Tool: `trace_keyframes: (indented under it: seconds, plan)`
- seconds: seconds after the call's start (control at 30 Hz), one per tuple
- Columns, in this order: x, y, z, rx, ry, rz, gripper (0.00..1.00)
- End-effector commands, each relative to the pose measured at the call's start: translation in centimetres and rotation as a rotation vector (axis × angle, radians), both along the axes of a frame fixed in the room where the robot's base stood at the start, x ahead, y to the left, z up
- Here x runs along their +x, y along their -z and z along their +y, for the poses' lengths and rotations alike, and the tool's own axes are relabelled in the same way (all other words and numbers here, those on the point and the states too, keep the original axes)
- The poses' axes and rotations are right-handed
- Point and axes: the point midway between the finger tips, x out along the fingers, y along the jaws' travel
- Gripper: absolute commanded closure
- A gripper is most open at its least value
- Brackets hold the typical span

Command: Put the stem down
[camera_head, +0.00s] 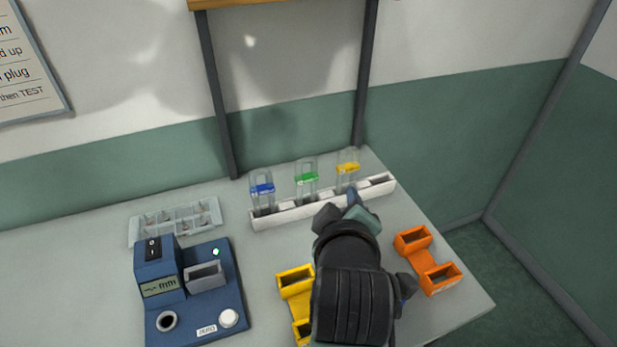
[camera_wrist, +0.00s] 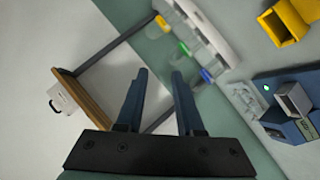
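Three clear stems with coloured bands stand upright in a white rack (camera_head: 290,213): blue (camera_head: 262,188), green (camera_head: 306,178) and yellow (camera_head: 347,168). The wrist view also shows the blue (camera_wrist: 207,75), green (camera_wrist: 184,48) and yellow (camera_wrist: 162,22) bands by the rack (camera_wrist: 222,35). My gripper (camera_head: 354,203) appears in front of the rack's right part, near the yellow-banded stem in the picture. In the wrist view my gripper (camera_wrist: 157,73) has its two fingers apart, with nothing visible between them. My arm hides part of the table in the head view.
A blue gauge device (camera_head: 190,290) with a grey slot block stands front left. Behind it lies a clear compartment tray (camera_head: 175,221). A yellow holder (camera_head: 296,282) is partly hidden by my arm. An orange holder (camera_head: 428,262) sits near the table's right edge. A dark-post frame (camera_head: 217,95) rises behind.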

Motion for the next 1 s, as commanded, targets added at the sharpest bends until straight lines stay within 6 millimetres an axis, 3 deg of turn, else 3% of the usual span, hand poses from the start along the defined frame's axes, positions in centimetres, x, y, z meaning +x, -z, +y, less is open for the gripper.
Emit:
trace_keyframes:
  seconds: [0.03,0.13,0.2,0.3,0.4,0.5,0.6,1.0]
  plan:
    - [1.0,-5.6,0.7,0.077,0.027,-0.166,0.64]
    - [1.1,-15.8,1.9,0.261,0.047,-0.474,0.64]
    - [-0.3,-22.6,2.9,0.403,0.025,-0.675,0.64]
    - [-3.6,-30.6,4.0,0.595,-0.043,-0.918,0.64]
    - [-7.3,-36.2,4.9,0.751,-0.129,-1.093,0.64]
    - [-10.0,-39.4,5.4,0.853,-0.201,-1.197,0.64]
    - [-11.4,-40.8,5.6,0.904,-0.240,-1.242,0.64]
    - [-11.6,-40.9,5.6,0.914,-0.245,-1.247,0.64]
